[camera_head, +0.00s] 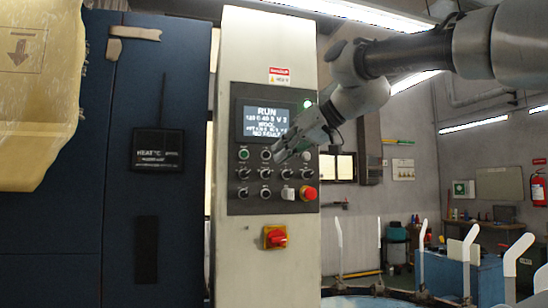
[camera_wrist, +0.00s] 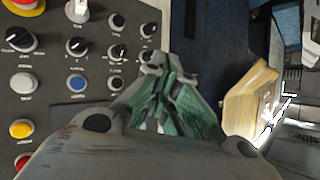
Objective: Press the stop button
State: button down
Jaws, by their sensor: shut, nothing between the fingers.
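The control panel (camera_head: 235,205) on the white cabinet carries a lit screen, knobs and buttons. My gripper (camera_head: 281,154) is shut and empty, its tips in front of the panel's upper button row. In the wrist view its tips (camera_wrist: 156,66) cover part of that row. A green button (camera_head: 243,154), a dark button (camera_head: 265,155) and a white button (camera_head: 306,156) show there. A blue button (camera_wrist: 77,83) shows in the wrist view. A red mushroom button (camera_head: 308,193) sits at the panel's lower right. Small labels are unreadable; I cannot tell if the tips touch the panel.
The screen (camera_head: 262,121) reads RUN. A dark blue cabinet (camera_head: 150,80) stands left. Room opens to the right, with white boards and a blue box.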

jog(key=shift+f, duration=0.1)
dwell(0.3)
jog(key=w+a, duration=0.2)
jog(key=w, duration=0.6)
jog(key=shift+w+a, duration=0.2)
jog(key=shift+w, duration=0.1)
dwell(1.2)
jog(key=shift+w+a, duration=0.15)
jog(key=shift+w, duration=0.15)
jog(key=shift+w+a, duration=0.1)
jog(key=shift+w, duration=0.3)
dwell(0.7)
jog(key=shift+s, duration=0.1)
jog(key=shift+s+d, duration=0.25)
jog(key=shift+s, duration=0.45)
jog(key=shift+s, duration=0.1)
jog(key=shift+s+d, duration=0.2)
jog(key=shift+s, duration=0.6)
jog(key=shift+s+d, duration=0.25)
jog(key=shift+s, duration=0.5)
jog(key=shift+s+d, duration=0.2)
jog(key=shift+s, duration=0.6)
